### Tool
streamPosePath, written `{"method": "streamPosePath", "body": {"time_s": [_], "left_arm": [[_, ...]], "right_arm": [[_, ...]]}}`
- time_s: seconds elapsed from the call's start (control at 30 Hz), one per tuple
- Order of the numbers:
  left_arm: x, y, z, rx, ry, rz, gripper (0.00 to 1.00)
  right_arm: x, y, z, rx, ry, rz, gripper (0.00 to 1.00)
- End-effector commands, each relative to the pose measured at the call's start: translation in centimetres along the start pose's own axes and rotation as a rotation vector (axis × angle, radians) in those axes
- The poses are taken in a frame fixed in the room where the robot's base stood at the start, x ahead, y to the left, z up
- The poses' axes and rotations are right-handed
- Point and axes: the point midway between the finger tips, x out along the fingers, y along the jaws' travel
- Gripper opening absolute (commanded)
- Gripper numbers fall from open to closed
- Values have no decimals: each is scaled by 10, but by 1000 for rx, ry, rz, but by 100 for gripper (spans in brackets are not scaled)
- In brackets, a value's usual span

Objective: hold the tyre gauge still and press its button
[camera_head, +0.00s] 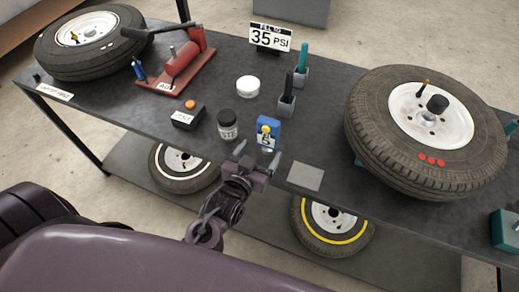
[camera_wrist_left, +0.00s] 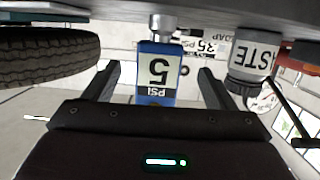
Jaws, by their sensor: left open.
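My left gripper (camera_head: 257,154) is just in front of the gauge, open. In the left wrist view its two fingers (camera_wrist_left: 156,70) stand either side of the gauge, with a gap on both sides. My right gripper is not in view.
A dark jar (camera_head: 228,126) stands left of the gauge, with a black box with an orange button (camera_head: 187,115) beyond it. A grey square (camera_head: 305,177) lies to the right, then a large tyre (camera_head: 375,150). Behind are two small holders (camera_head: 286,106) and a "35 PSI" sign (camera_head: 270,38).

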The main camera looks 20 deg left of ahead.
Motion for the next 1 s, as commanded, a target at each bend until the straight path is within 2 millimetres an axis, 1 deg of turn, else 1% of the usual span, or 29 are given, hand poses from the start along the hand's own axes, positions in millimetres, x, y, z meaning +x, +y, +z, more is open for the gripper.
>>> {"method": "streamPosePath", "body": {"time_s": [0.03,0.13,0.23,0.33,0.43,0.7,0.8,0.9,1.0], "left_arm": [[0,1,-3,3,60,-6,78],[-3,2,-10,7,156,-14,78],[-5,2,-14,11,210,-20,78],[-2,2,-18,12,229,-22,78],[8,2,-22,12,231,-22,78],[49,2,-32,12,230,-21,78],[60,1,-33,12,228,-21,78],[67,1,-34,11,227,-21,78],[70,1,-34,11,226,-21,78]], "right_arm": [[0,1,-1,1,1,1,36],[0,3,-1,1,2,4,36],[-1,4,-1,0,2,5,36],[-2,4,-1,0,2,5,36],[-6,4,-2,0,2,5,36],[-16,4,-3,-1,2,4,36],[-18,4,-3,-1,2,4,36],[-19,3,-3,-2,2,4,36],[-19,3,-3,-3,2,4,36]]}}
